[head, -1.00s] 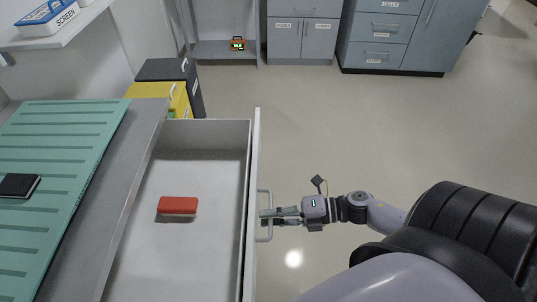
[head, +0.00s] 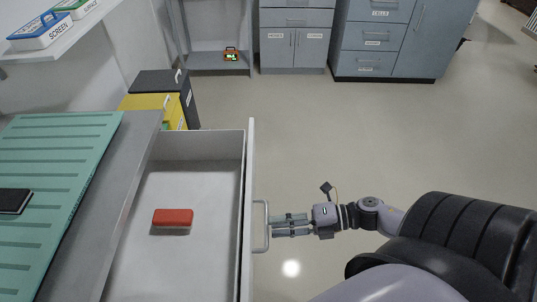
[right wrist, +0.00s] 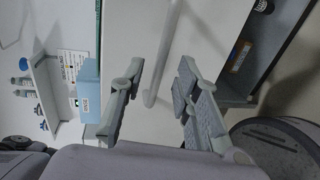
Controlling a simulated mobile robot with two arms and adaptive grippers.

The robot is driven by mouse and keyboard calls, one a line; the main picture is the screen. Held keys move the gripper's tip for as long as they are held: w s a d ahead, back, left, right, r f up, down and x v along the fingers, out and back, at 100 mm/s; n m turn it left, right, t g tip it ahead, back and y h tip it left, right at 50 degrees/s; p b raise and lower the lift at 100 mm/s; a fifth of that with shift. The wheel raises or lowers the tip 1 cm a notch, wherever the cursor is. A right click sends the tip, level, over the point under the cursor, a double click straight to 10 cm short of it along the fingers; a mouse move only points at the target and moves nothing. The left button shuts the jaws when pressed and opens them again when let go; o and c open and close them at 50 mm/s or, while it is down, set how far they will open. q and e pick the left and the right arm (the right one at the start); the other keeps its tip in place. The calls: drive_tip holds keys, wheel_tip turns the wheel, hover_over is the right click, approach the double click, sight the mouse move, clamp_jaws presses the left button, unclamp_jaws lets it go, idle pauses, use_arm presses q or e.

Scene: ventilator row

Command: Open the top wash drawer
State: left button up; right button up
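The top wash drawer (head: 180,180) stands pulled out from under the grey counter, and its inside shows. A red block (head: 172,218) lies on its floor. Its white front panel (head: 249,180) carries a bar handle (head: 266,226). My right gripper (head: 272,226) is just to the right of the handle in the head view, its fingers pointing at it. In the right wrist view the fingers (right wrist: 158,85) are spread apart with nothing gripped, and the handle (right wrist: 163,60) shows beyond them. My left gripper is not in view.
A green ribbed mat (head: 60,165) with a black item (head: 14,201) covers the counter at left. Yellow (head: 165,108) and dark bins (head: 170,85) stand behind the drawer. Blue-grey cabinets (head: 385,40) line the back. The floor (head: 330,130) right of the drawer is clear.

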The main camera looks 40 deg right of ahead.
drive_tip(key=v, duration=0.8)
drive_tip(key=shift+s, duration=0.15)
drive_tip(key=shift+d, duration=0.15)
